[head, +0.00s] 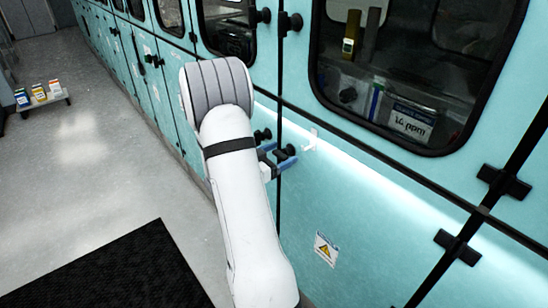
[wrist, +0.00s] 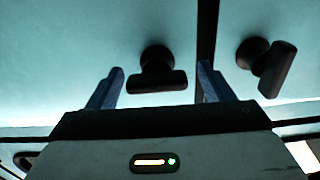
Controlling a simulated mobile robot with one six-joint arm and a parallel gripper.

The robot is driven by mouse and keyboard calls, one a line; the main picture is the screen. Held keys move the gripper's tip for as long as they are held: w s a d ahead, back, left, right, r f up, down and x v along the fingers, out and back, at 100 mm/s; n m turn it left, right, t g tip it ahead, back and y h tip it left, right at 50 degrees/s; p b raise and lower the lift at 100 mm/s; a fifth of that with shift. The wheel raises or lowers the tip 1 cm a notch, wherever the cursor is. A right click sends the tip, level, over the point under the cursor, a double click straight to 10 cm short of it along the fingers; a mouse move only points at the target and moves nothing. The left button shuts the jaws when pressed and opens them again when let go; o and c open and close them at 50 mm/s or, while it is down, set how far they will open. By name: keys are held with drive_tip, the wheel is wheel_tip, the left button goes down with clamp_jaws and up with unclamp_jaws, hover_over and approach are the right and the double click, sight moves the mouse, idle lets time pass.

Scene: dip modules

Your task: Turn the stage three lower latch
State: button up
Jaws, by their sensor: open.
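My gripper (head: 276,157) is at the teal cabinet front in the head view, its blue fingers apart. In the wrist view my gripper (wrist: 160,70) is open, with a black T-shaped latch (wrist: 157,80) between its fingers. That latch's bar lies about level in this view, with gaps seen to both fingers. A second black latch (wrist: 268,65) is across the dark door seam, its bar tilted, outside the fingers. In the head view, a black latch (head: 261,135) shows just left of the seam. No stage labels are readable.
Two upper black latches (head: 263,15) (head: 290,22) sit above. A large dark window (head: 420,60) and black hinges (head: 503,182) are at the right. A warning label (head: 326,249) is below. A black mat (head: 120,275) and a low shelf with boxes (head: 40,103) stand left.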

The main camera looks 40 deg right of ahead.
drive_tip(key=shift+a, duration=0.1)
drive_tip(key=a, duration=0.7)
drive_tip(key=shift+w+a+b, duration=0.35)
drive_tip(key=shift+w, duration=0.1)
